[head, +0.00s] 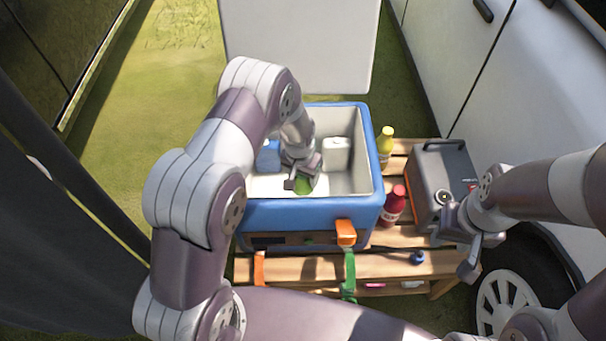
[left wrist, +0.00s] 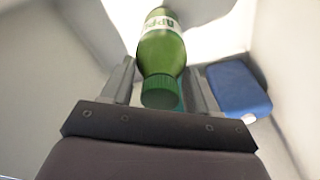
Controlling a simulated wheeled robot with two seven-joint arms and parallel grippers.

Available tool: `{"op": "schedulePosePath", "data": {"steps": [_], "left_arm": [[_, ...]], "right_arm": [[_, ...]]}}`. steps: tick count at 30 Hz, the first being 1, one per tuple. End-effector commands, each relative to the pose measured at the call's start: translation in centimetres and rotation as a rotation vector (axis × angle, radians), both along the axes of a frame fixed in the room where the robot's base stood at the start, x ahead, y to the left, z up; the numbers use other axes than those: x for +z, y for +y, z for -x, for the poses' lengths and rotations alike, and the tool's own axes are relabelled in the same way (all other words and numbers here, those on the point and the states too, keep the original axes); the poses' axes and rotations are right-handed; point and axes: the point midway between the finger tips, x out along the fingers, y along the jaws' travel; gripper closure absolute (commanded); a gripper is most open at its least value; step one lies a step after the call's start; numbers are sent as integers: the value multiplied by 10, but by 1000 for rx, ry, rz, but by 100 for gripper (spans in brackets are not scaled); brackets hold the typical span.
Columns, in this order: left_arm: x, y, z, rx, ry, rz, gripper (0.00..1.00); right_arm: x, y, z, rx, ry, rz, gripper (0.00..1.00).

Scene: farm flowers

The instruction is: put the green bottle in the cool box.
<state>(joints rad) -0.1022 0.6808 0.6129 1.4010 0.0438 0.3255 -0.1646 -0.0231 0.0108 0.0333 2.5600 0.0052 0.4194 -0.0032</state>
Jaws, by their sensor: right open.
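The cool box (head: 310,214) is blue with a white inside and stands open on a wooden bench. My left gripper (head: 300,181) reaches down inside it. The green bottle (head: 304,187) is mostly hidden under that gripper. My right gripper (head: 455,253) is open and empty, right of the box.
A blue item (head: 268,156) and a white container (head: 336,154) are in the box. A red bottle (head: 395,205), a yellow bottle (head: 385,146) and a grey case (head: 440,170) stand on the bench (head: 300,268). A white vehicle (head: 450,60) is at the right.

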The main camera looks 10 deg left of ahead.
Motion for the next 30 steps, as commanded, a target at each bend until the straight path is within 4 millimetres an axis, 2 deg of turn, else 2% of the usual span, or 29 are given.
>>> {"op": "schedulePosePath", "data": {"steps": [1, 2, 10, 13, 24, 30], "left_arm": [[0, 0, 0, 0, 1, 0, 25], [0, 0, 0, 0, 1, 0, 16], [0, 0, 0, 0, 1, 0, 15], [10, 0, 1, 0, -1, 0, 15], [101, 3, 11, 0, -1, 0, 15], [129, 5, 20, 10, -1, 0, 15]], "right_arm": [[0, 0, 0, 0, 0, 0, 57], [0, 0, 0, 0, 0, 0, 57], [1, 0, 0, 0, 0, 0, 57], [4, 0, 0, 0, 0, 0, 57], [25, 0, 0, 0, 0, 0, 57], [28, 0, 0, 0, 0, 0, 57]]}}
